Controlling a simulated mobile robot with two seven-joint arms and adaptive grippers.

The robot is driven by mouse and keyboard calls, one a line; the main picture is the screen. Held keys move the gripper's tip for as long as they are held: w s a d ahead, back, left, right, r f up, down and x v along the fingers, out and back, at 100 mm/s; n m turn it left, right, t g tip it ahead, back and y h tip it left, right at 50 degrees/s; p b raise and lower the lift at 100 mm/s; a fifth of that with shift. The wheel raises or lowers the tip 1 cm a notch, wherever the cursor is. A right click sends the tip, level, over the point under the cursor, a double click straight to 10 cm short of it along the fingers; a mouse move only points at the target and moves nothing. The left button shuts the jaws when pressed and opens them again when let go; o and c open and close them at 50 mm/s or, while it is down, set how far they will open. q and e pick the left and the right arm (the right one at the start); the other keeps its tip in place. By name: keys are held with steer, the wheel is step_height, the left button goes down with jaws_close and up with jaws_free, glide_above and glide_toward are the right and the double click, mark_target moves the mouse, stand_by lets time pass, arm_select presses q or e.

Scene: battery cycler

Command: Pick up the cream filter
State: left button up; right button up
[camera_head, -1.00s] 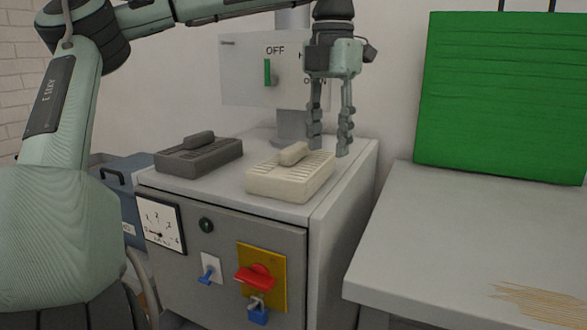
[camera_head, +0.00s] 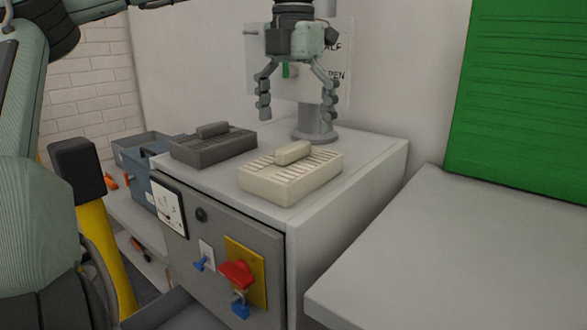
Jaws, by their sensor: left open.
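The cream filter (camera_head: 291,178) is a slotted block with a raised handle on top. It lies on the cabinet top (camera_head: 362,150), near its front edge. My left gripper (camera_head: 298,114) hangs above and behind the filter, fingers pointing down and spread apart. It is open and empty, and does not touch the filter. My right gripper is not in view.
A dark grey filter (camera_head: 212,148) of the same shape lies left of the cream one. A post (camera_head: 315,125) with a sign panel stands behind. A grey table (camera_head: 460,235) and a green panel (camera_head: 530,100) are at the right.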

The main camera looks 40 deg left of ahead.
mark_target(293, 145)
arm_select(q)
step_height(293, 145, down, 7)
steer(key=shift+a+f+p, duration=0.1)
steer(key=shift+f+p, duration=0.05)
steer(key=shift+p, duration=0.2)
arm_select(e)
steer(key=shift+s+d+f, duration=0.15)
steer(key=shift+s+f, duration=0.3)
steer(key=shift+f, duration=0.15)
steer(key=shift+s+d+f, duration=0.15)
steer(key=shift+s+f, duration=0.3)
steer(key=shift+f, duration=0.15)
arm_select(q)
steer(key=shift+c, duration=0.5)
steer(key=c, duration=0.9)
